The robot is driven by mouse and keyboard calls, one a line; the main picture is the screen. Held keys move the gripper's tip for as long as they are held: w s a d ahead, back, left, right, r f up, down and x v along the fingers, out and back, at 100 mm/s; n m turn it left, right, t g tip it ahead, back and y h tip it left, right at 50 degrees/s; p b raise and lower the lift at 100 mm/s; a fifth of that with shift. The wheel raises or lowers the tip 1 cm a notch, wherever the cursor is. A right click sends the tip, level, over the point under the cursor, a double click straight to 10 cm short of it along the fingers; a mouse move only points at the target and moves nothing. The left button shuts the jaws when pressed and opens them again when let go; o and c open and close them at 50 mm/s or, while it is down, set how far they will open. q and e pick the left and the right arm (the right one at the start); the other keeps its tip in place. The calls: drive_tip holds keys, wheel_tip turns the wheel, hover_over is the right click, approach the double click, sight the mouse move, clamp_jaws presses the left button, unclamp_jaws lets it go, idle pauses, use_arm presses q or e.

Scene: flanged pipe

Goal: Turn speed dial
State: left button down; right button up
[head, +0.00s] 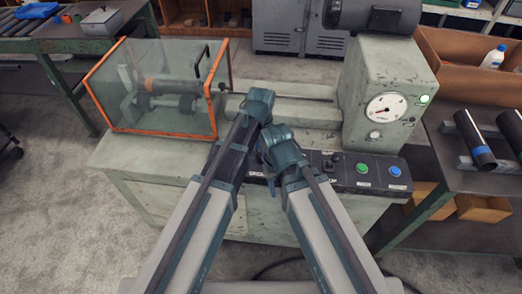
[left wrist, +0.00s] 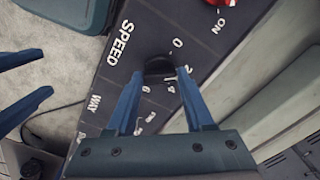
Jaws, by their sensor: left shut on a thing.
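The speed dial is a small black knob (left wrist: 158,64) on the dark control panel (left wrist: 128,82), beside the word SPEED and a printed scale with 0, 4 and 6. My left gripper (left wrist: 157,80) is shut on it, with one blue finger on each side. Which mark the dial points to cannot be made out. In the head view the dial is hidden by my arms, over the front panel (head: 342,180). The blue fingers of my right gripper (left wrist: 30,82) show at the left of the left wrist view, spread apart, empty and off the panel.
A green button (head: 362,168) and a blue button (head: 393,171) sit right of my arms. A red control (left wrist: 222,3) is near ON. An orange-framed clear guard (head: 160,88) stands left, a gauge (head: 385,107) right. Pipes (head: 474,139) lie on the right table.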

sight(261, 153)
use_arm(q)
drive_tip(key=shift+m, duration=0.5)
idle(0.3)
drive_tip(key=shift+c, duration=1.4)
unclamp_jaws()
drive_tip(key=shift+r, duration=0.15)
wheel_tip(261, 153, up, 14)
drive_tip(key=p, duration=1.3)
drive_tip(key=shift+f+p, duration=0.2)
drive_tip(key=shift+p, duration=0.2)
